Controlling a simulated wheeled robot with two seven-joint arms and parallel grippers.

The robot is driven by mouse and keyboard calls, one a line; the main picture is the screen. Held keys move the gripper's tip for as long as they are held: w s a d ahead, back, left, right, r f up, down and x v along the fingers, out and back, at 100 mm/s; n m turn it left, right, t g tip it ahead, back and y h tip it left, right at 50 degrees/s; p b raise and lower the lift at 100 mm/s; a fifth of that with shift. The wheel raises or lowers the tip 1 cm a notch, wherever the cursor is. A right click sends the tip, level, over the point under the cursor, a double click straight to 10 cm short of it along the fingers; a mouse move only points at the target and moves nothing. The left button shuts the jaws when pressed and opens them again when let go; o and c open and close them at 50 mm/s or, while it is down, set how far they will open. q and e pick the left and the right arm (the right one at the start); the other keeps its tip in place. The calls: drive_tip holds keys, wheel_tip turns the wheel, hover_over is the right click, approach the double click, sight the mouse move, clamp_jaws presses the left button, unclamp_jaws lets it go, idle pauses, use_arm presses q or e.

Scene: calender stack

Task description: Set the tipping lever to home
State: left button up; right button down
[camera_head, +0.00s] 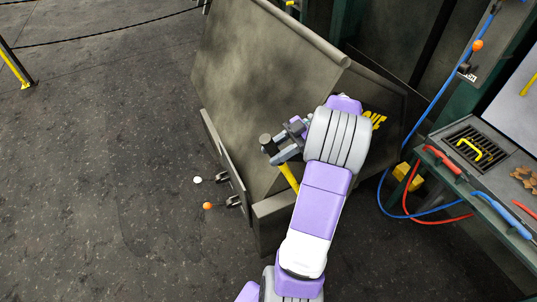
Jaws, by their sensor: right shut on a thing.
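The tipping lever (289,178) is a yellow bar at the front right corner of a large grey-brown tipping bin (255,85). It slants up and to the left, and its upper end is at the gripper. My right gripper (276,151) is shut on the tipping lever near its top. The wrist and forearm hide part of the bin's right side and the lever's surroundings. My left gripper is not in view.
Two small knobs, one white (197,180) and one orange (207,205), stick out left of the bin's base. On the right are a bench (484,200) with red- and blue-handled tools and looped hoses (425,219). Dark floor (90,150) lies open at left.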

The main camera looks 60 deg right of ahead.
drive_tip(key=shift+s+d, duration=0.15)
drive_tip(key=shift+d, duration=0.15)
drive_tip(key=shift+a, duration=0.1)
